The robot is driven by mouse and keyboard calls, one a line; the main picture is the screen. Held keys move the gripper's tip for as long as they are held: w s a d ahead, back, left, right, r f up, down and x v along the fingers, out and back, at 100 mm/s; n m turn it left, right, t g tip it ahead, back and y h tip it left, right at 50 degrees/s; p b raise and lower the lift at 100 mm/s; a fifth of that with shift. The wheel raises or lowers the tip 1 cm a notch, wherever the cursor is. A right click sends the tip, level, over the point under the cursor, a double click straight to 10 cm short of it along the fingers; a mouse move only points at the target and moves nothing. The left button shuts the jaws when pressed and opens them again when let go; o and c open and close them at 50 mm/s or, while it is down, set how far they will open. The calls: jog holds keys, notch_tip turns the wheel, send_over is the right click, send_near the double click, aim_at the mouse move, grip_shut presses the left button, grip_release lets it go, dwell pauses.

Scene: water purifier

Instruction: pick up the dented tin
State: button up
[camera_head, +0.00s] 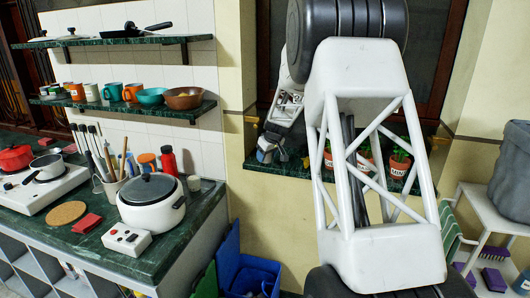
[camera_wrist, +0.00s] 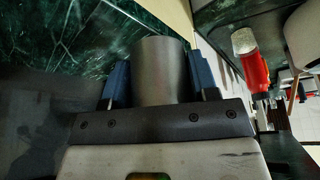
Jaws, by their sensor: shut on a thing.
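The tin (camera_wrist: 160,70) is a plain grey metal cylinder in the wrist view. It stands between the two blue fingers of my gripper (camera_wrist: 160,78), which are shut on it, one on each side. I cannot make out a dent on the side that shows. In the head view my gripper (camera_head: 268,154) is in front of the left end of the green window sill. The tin is too small and covered there to make out clearly.
Green marble (camera_wrist: 75,30) lies close beyond the fingers. A red bottle (camera_wrist: 250,62) shows at the right; it also stands on the counter in the head view (camera_head: 169,161), behind the white cooker (camera_head: 151,205). Potted plants (camera_head: 400,162) line the sill. A blue bin (camera_head: 250,277) is below.

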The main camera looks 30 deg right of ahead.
aim_at(269, 162)
jog(key=shift+s+a+r, duration=0.1)
jog(key=shift+s+a, duration=0.3)
jog(key=shift+s, duration=0.75)
jog(key=shift+s+a+r, duration=0.15)
jog(key=shift+s+a, duration=0.3)
jog(key=shift+s, duration=0.7)
jog(key=shift+s+a+r, duration=0.1)
jog(key=shift+s+a, duration=0.3)
jog(key=shift+s, duration=0.75)
